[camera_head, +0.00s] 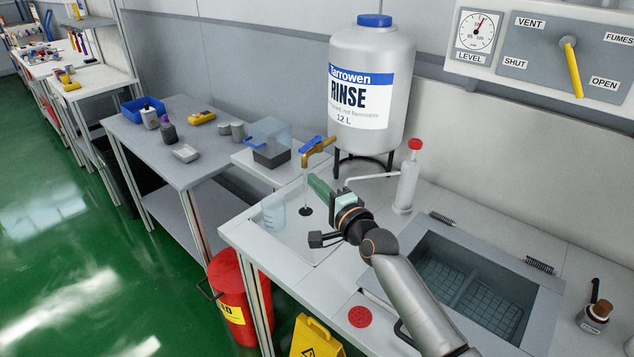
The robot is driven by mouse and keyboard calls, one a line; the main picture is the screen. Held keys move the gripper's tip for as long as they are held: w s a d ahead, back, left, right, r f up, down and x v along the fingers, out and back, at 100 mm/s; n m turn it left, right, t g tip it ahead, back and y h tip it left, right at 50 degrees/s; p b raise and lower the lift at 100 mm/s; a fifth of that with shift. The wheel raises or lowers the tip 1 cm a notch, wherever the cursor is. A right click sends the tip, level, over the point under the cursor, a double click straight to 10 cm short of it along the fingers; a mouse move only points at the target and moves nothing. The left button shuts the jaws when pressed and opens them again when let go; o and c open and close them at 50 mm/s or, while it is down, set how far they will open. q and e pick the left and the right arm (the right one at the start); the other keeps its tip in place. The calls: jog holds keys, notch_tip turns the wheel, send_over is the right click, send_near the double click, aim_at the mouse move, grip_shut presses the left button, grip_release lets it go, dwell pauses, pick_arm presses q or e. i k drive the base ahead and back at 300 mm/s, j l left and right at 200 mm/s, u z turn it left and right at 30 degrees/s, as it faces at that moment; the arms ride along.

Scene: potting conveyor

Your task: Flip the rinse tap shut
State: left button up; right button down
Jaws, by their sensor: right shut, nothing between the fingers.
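The rinse tap (321,150) is a brass spout with a blue lever (310,146). It sits low on the front of the large grey RINSE drum (343,75). A thin pale line, seemingly water, runs down from the spout to a dark drain (306,211) in the basin. My right gripper (314,182) is shut and empty, its greenish fingers pointing up and left just below the tap. It appears apart from the lever. My left gripper is not in view.
A clear beaker (274,215) stands left of the drain. A white wash bottle with a red cap (408,178) stands right of my right gripper. A clear blue-edged box (270,143) is behind left. An open recessed bath (467,285) lies right.

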aim_at(311, 144)
jog(key=k+j, duration=0.8)
jog(key=j, duration=0.1)
